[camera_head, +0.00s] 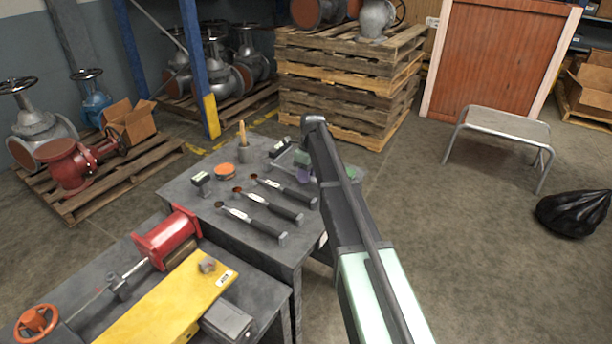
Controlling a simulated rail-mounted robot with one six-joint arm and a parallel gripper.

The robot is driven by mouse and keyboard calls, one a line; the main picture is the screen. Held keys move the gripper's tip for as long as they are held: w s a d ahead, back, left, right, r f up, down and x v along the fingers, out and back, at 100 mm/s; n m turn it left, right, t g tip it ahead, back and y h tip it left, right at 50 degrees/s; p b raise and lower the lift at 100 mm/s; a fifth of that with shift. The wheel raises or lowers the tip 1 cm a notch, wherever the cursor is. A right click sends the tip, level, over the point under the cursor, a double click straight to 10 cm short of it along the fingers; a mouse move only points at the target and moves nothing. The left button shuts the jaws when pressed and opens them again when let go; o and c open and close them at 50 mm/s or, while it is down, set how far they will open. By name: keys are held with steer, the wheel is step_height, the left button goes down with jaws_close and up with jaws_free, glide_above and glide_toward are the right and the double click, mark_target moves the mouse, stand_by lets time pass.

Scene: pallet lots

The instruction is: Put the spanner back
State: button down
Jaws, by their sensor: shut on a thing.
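My gripper (303,172) is above the far right part of the grey bench (185,186), mostly hidden behind my own arm. Three dark long-handled tools with pale labels lie side by side on the bench: a far one (288,191), a middle one (268,205) and a near one (253,222).
An orange-topped round tin (225,171), a pot with a wooden handle (245,152) and a small labelled block (201,182) stand on the bench. A nearer bench holds a red cylinder (167,237) and yellow plate (175,298). Stacked pallets (345,85) stand behind.

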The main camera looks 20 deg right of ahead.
steer(key=shift+f+b, duration=0.6)
steer(key=c, duration=0.9)
jaws_free()
steer(key=shift+r, duration=0.15)
step_height(320, 180, up, 11)
steer(key=w+d+p, duration=0.1)
steer(key=d+p, duration=0.1)
steer(key=p, duration=0.9)
steer(key=s+n, duration=0.1)
steer(key=n, duration=0.2)
steer(key=s+n, duration=0.1)
steer(key=n, duration=0.2)
steer(key=s+n, duration=0.1)
steer(key=n, duration=0.2)
steer(key=shift+s+a+f, duration=0.35)
steer(key=shift+s+a, duration=0.05)
steer(key=s+a+r+n+p, duration=0.3)
steer(key=s+n, duration=0.3)
steer(key=s, duration=0.3)
steer(key=s+a+r+n+h+p, duration=0.1)
steer(key=s+a+r+n+p, duration=0.2)
steer(key=s+n, duration=0.3)
steer(key=s+a+r+n+t+p, duration=0.1)
steer(key=s+a+n, duration=0.4)
steer(key=s, duration=0.9)
steer(key=shift+a+r+n+h+p, duration=0.2)
steer(key=shift+r+n+h+p, duration=0.2)
steer(key=shift+r+n+p, duration=0.55)
